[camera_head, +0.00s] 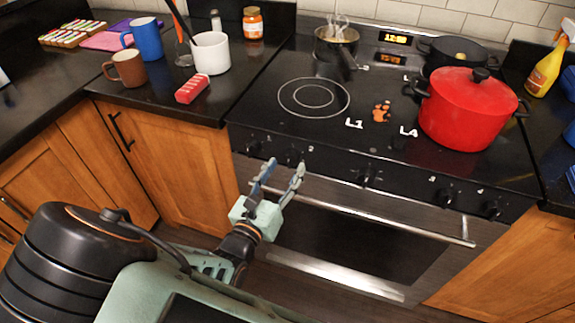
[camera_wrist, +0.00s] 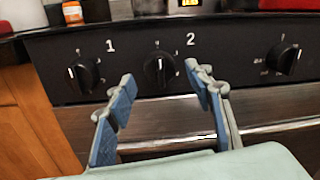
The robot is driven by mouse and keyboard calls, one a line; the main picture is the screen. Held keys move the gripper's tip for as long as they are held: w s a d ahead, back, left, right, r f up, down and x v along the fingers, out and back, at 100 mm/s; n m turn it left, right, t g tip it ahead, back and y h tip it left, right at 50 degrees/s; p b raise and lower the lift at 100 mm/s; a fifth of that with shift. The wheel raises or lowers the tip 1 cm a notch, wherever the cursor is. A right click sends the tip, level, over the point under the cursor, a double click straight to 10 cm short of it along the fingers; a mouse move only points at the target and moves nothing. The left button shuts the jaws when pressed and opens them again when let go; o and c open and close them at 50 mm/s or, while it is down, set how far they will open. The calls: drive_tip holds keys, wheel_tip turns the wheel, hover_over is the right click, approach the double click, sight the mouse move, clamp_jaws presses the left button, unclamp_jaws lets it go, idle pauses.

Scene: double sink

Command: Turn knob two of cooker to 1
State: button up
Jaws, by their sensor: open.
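The cooker (camera_head: 330,125) has a black front panel with a row of knobs. Knob two (camera_wrist: 160,69), black and round with the label 2 at its upper right, is the middle knob in the wrist view. Its white mark points about straight up. It also shows in the head view (camera_head: 293,156), just above my fingertips. My gripper (camera_head: 283,168) is open in front of the panel, its fingers pointing at it. In the wrist view its fingertips (camera_wrist: 159,76) lie to either side of knob two's lower part, with nothing between them. I cannot tell whether they touch the panel.
Knob one (camera_wrist: 85,74) is left of knob two, and another knob (camera_wrist: 284,58) is to the right. The oven handle (camera_head: 365,211) runs below the panel. A red pot (camera_head: 467,110), a saucepan (camera_head: 335,45) and a dark pan (camera_head: 455,52) stand on the cooktop.

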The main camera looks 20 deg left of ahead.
drive_tip(key=shift+w+d, duration=0.2)
drive_tip(key=shift+w, duration=0.85)
drive_tip(key=c, duration=1.2)
drive_tip(key=shift+o, duration=0.2)
